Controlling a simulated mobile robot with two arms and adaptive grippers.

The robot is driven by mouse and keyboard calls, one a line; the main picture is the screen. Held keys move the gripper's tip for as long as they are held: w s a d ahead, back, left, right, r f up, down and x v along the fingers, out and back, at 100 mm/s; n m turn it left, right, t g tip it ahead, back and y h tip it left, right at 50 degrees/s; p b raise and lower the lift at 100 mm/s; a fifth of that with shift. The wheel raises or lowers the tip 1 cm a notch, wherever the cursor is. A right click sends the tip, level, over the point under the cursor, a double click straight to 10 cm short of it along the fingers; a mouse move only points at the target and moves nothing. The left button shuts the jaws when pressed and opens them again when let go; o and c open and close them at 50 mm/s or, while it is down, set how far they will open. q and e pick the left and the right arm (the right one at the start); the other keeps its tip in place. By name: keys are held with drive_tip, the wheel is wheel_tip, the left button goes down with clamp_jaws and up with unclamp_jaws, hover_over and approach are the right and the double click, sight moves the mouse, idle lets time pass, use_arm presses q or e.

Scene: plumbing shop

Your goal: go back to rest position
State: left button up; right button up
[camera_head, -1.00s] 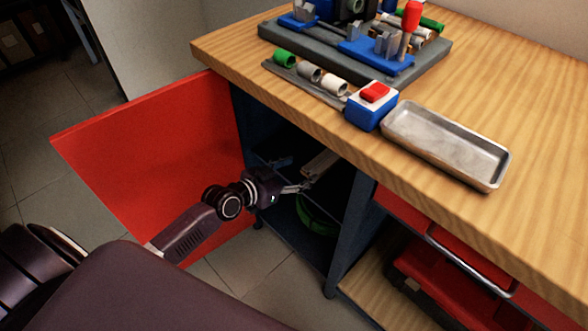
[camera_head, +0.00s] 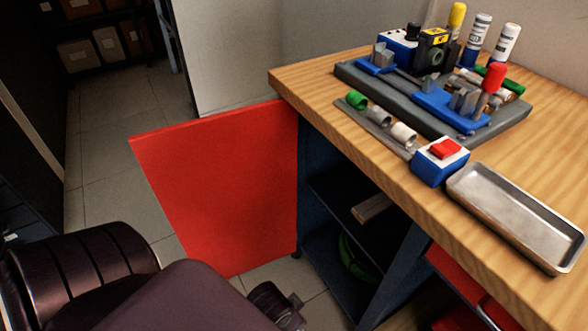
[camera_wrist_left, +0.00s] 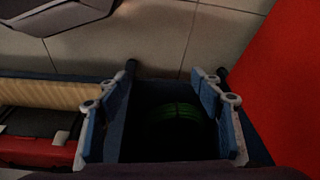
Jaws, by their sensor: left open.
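My left arm shows at the bottom of the head view, where its wrist end (camera_head: 272,303) is outside the cabinet, in front of the opening; the fingers are hardly visible there. In the left wrist view my left gripper (camera_wrist_left: 163,92) is open, with its fingers wide apart and nothing between them. Beyond the fingers, a green coil (camera_wrist_left: 172,118) lies in the dark cabinet. My right gripper is not in view.
The red cabinet door (camera_head: 220,190) stands open left of the blue cabinet (camera_head: 315,190). A light block (camera_head: 371,208) lies on its shelf. The wooden worktop (camera_head: 310,85) holds a metal tray (camera_head: 515,215) and a red-button box (camera_head: 440,165). Tiled floor (camera_head: 105,150) is clear at left.

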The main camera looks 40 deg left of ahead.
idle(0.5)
use_arm(q)
drive_tip(key=s+f+g+p, duration=0.1)
drive_tip(key=s+f+p, duration=0.6)
drive_tip(key=f+p, duration=0.3)
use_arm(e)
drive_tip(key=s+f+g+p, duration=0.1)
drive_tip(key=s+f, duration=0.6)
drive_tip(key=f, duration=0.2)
use_arm(q)
drive_tip(key=s+a+f+g+p, duration=0.1)
drive_tip(key=s+a+p, duration=0.2)
drive_tip(key=s+p, duration=0.5)
drive_tip(key=s, duration=0.5)
drive_tip(key=shift+s+a, duration=0.2)
drive_tip(key=shift+s, duration=0.05)
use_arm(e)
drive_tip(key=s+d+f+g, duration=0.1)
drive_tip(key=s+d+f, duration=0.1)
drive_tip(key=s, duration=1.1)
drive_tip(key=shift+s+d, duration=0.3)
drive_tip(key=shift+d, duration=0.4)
